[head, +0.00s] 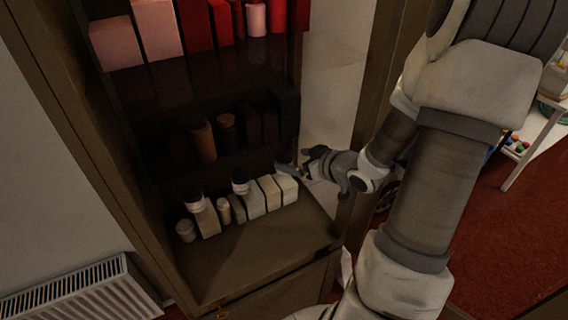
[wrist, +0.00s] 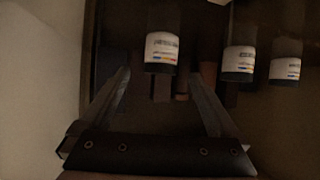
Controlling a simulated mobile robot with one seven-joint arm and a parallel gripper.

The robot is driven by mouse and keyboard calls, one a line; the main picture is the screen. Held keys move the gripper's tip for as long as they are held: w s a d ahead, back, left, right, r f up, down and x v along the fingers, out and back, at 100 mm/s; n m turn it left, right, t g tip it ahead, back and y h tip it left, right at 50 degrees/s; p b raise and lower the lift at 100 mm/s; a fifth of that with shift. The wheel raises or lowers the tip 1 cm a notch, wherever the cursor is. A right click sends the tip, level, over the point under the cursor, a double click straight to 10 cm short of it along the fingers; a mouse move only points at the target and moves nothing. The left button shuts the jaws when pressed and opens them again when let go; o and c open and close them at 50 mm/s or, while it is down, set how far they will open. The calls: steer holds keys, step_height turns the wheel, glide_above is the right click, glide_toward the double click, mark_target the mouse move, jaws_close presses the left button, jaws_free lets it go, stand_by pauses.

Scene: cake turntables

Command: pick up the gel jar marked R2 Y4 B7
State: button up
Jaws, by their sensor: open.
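Three dark jars with white label bands show in the wrist view: one at the top centre (wrist: 162,51), one to its right (wrist: 238,60) and one at the far right (wrist: 285,70). Each label has small coloured marks, but the print is too small and dark to read, so I cannot tell which is R2 Y4 B7. My gripper (wrist: 160,73) is open and empty, with the centre jar ahead between its fingers. In the head view, my gripper (head: 306,164) is at the right side of the cabinet, near the right end of the lower row.
The cabinet's lower shelf (head: 262,252) holds pale boxes (head: 253,203) and small containers, with bare board in front. Brown containers (head: 204,142) stand on the dark shelf above, and red and pink items (head: 192,27) higher up. A radiator (head: 75,290) stands at left.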

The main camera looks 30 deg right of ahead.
mark_target(278, 155)
steer(key=x, duration=0.8)
steer(key=shift+w+r, duration=0.15)
steer(key=shift+w, duration=0.05)
steer(key=c, duration=1.5)
